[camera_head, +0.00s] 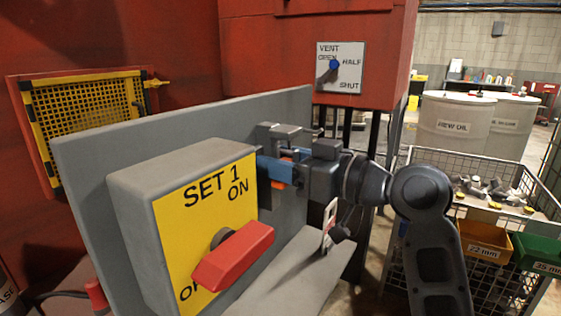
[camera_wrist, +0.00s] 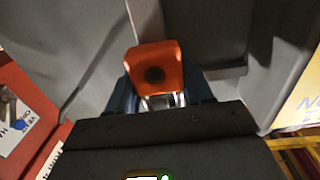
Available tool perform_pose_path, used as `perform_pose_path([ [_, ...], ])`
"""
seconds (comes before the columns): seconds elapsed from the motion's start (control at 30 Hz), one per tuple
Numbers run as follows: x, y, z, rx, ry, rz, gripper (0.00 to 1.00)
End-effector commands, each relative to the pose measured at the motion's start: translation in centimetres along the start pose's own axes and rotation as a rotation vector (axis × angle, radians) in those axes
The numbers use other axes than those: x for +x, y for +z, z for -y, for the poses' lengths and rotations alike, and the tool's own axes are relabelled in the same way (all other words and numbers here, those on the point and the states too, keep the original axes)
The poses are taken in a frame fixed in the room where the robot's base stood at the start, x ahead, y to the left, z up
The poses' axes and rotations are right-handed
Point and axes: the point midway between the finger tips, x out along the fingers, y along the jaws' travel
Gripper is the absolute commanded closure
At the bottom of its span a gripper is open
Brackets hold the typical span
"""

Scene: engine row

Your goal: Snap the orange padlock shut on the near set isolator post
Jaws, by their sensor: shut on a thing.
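My gripper (camera_head: 276,171) has blue fingers and is shut on the orange padlock (camera_head: 278,184), beside the right edge of the isolator box. Only slivers of the padlock show in the head view. In the wrist view the orange padlock (camera_wrist: 155,68) shows its body and dark round keyhole between the fingers, with part of a bright shackle near them. The near isolator (camera_head: 150,190) is a grey box with a yellow SET 1 plate (camera_head: 205,200) and a red handle (camera_head: 235,257). I cannot make out the post or whether the shackle is around it.
A grey panel (camera_head: 110,150) stands behind the isolator box. Grey bracket-like parts (camera_head: 282,133) sit just above my gripper. A red and white tag (camera_head: 329,224) hangs below it. A VENT plate (camera_head: 341,67) is on the red housing behind. A wire cart (camera_head: 475,165) stands at right.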

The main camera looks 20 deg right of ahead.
Motion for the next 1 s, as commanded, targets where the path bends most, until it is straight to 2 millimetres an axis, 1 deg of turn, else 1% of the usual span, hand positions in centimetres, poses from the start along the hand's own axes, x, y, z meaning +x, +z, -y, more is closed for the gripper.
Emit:
perform_pose_path([
  [0.17,0.0,-0.6,0.0,-0.001,0.0,-0.002,0.84],
  [0.7,0.0,0.6,0.0,0.0,0.0,-0.001,0.84],
  [0.97,0.0,0.6,0.0,0.0,0.0,-0.001,0.84],
  [1.0,0.0,0.6,0.0,0.0,0.0,-0.001,0.45],
])
